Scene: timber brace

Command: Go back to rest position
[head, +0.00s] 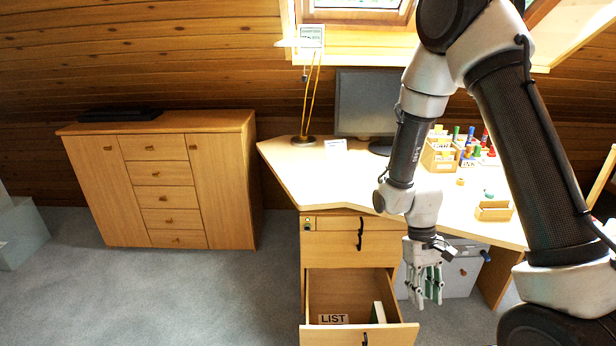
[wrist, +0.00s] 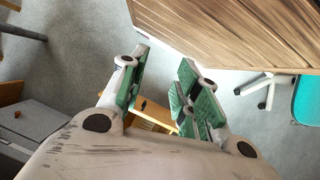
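My gripper (head: 428,298) hangs fingers-down in the head view, beside the right side of the desk's open lower drawer (head: 400,335). In the wrist view my gripper (wrist: 163,72) has its green-padded fingers apart, with nothing between them. The drawer holds a card marked LIST (head: 333,319) and a green and white item (head: 379,312) standing upright. My arm reaches across the right side of the head view, in front of the desk.
The desk (head: 300,175) carries a monitor (head: 362,100), a lamp-like stand (head: 304,138), a wooden organiser (head: 440,155) and a small open box (head: 494,211). A wooden cabinet (head: 165,190) stands at the left. Carpet (head: 150,295) is clear in front of it.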

